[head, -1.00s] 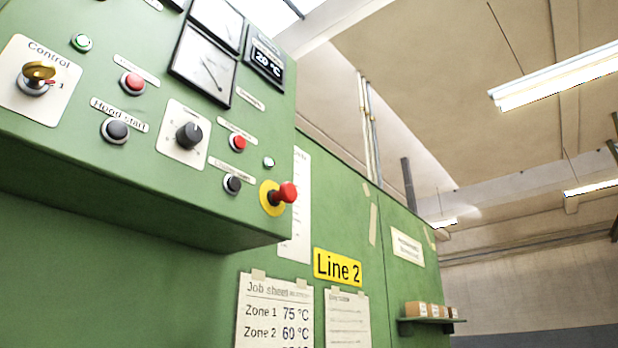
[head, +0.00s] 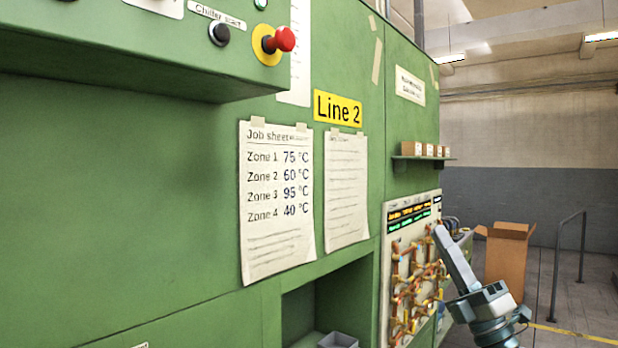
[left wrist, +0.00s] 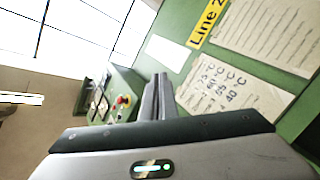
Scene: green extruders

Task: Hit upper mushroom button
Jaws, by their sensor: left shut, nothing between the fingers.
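A red mushroom button (head: 281,40) on a yellow round plate sits at the right end of the green overhanging control panel (head: 150,60), near the top of the head view. It also shows small in the left wrist view (left wrist: 123,101), just left of the fingers. No second mushroom button shows. My left gripper (head: 439,232) is at the lower right of the head view, its fingers pointing up and left; it is shut, empty and well apart from the button. Its closed fingers also show in the left wrist view (left wrist: 158,88). My right gripper is not in view.
Job sheets (head: 277,200) and a yellow Line 2 sign (head: 338,108) are on the green wall below the panel. An open recess lies below.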

